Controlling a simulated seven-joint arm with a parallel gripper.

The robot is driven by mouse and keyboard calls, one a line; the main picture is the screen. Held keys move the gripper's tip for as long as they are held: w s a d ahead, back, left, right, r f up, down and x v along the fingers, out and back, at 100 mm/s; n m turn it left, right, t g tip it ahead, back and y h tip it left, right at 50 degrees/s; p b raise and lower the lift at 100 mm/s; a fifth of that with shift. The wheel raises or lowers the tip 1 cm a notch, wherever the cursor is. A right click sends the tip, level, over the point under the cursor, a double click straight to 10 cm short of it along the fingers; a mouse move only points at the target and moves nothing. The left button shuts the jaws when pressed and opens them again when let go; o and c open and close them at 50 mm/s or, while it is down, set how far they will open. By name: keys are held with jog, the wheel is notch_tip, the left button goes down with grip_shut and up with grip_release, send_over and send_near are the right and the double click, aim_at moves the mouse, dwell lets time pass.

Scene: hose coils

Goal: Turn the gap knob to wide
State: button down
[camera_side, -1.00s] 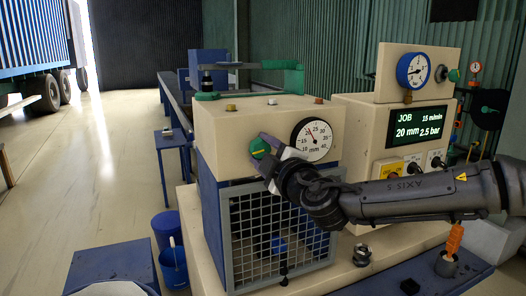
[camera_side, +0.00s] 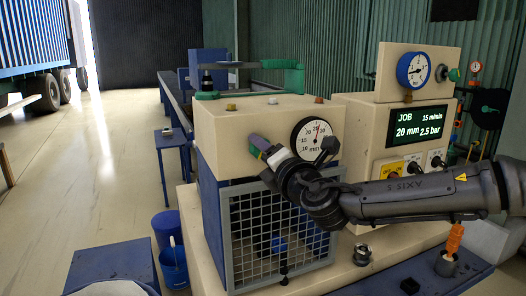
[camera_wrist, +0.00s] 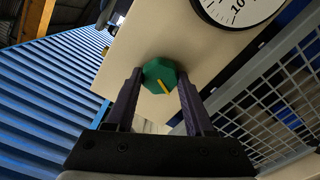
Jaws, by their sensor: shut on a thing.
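The gap knob (camera_wrist: 160,76) is green with a yellow pointer line, on the cream front panel of the machine (camera_side: 222,150). In the wrist view it sits between the two dark purple fingers of my gripper (camera_wrist: 159,82), which are shut on its sides. In the side view my gripper (camera_side: 262,149) reaches the panel and hides most of the knob. The round mm dial (camera_side: 318,137) is to the right of the knob; its needle points nearly straight up. The wrist view shows only part of this dial (camera_wrist: 236,8).
A wire mesh guard (camera_side: 275,235) lies below the knob. To the right, the display (camera_side: 418,128) reads JOB, 15 m/min, 20 mm, 2.5 bar. A blue gauge (camera_side: 413,70) stands above it. A metal fitting (camera_side: 362,255) lies on the front ledge.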

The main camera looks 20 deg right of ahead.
jog(key=n, duration=2.8)
jog(key=shift+d, duration=0.1)
jog(key=shift+n, duration=0.3)
jog(key=shift+c, duration=1.3)
grip_release()
jog(key=shift+s, duration=0.15)
